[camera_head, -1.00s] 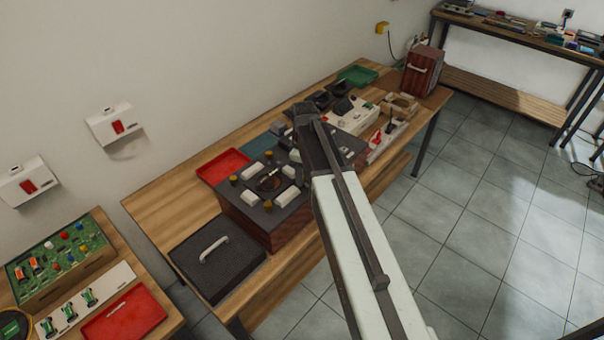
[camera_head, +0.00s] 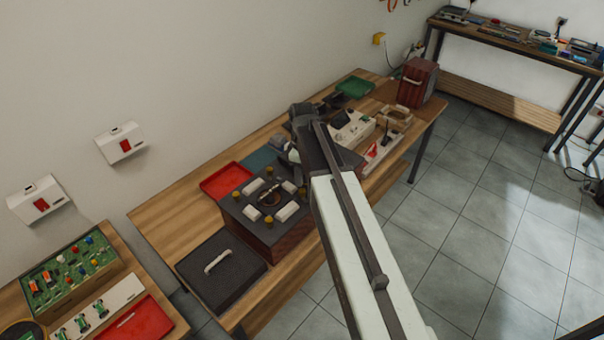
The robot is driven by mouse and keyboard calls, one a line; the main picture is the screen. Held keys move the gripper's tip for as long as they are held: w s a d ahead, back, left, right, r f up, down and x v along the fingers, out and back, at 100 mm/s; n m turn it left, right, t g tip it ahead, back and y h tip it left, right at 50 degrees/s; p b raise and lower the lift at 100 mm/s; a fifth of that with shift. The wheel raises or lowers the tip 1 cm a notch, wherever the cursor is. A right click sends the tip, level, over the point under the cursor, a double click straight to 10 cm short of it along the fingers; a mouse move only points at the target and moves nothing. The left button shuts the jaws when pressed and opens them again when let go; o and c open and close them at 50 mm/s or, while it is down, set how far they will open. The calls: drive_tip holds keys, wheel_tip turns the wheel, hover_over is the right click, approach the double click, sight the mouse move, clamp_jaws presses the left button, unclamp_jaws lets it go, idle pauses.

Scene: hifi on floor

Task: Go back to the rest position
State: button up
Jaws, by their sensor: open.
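My arm (camera_head: 355,240) rises from the bottom edge to a dark joint near the picture's middle, above the wooden workbench (camera_head: 180,215). A small grey and white part shows just left of that joint, and I cannot tell whether it belongs to my arm. My gripper's fingers cannot be made out; the upper arm hides what lies behind it. Below and left of the joint, a dark box (camera_head: 290,237) with white blocks and yellow-brown knobs on top stands on the bench. I see nothing held.
A black lid with a white handle (camera_head: 215,270), a red tray (camera_head: 225,182), a green tray (camera_head: 355,88) and a dark red case (camera_head: 418,82) lie on the bench. A second table (camera_head: 95,250) is at the lower left. Tiled floor (camera_head: 470,220) is open at right.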

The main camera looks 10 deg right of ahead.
drive_tip(key=f+b, duration=0.1)
drive_tip(key=s+f+b, duration=0.1)
drive_tip(key=shift+s+a+f+b, duration=0.1)
drive_tip(key=shift+f+b, duration=0.25)
drive_tip(key=s+f+m+b, duration=0.3)
drive_tip(key=s+m, duration=0.8)
drive_tip(key=s, duration=0.2)
drive_tip(key=shift+s+a, duration=0.15)
drive_tip(key=shift+s, duration=0.1)
drive_tip(key=shift+f, duration=0.1)
drive_tip(key=shift+c, duration=1)
